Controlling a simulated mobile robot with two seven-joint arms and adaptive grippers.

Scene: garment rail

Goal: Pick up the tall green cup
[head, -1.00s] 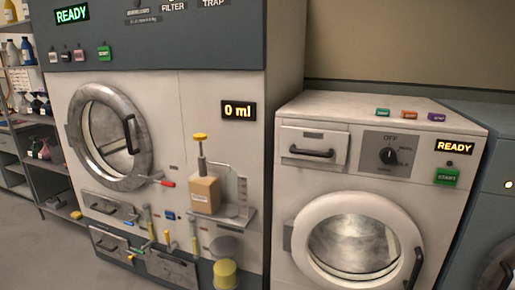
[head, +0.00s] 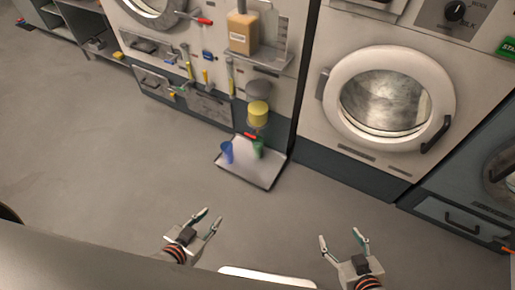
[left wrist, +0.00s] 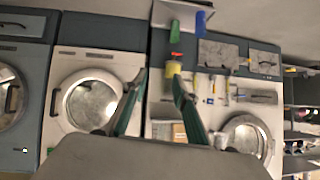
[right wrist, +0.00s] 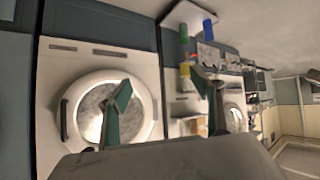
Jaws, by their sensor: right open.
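The green cup (head: 258,148) stands on a pale tray (head: 262,176) at the foot of the left machine in the head view. A blue cup (head: 227,152) stands on the same tray to its left. The green cup also shows at the top of the left wrist view (left wrist: 174,31) and of the right wrist view (right wrist: 184,33). My left gripper (head: 212,218) is open and empty, in front of the tray and apart from it. My right gripper (head: 341,240) is open and empty, further right and also away from the cups.
A yellow cylinder (head: 258,113) and a red piece (head: 249,135) are just above the tray. A white washer with a round door (head: 390,100) stands to the right, and a grey-blue machine (head: 470,190) beyond it. The grey floor (head: 110,170) on the left is clear.

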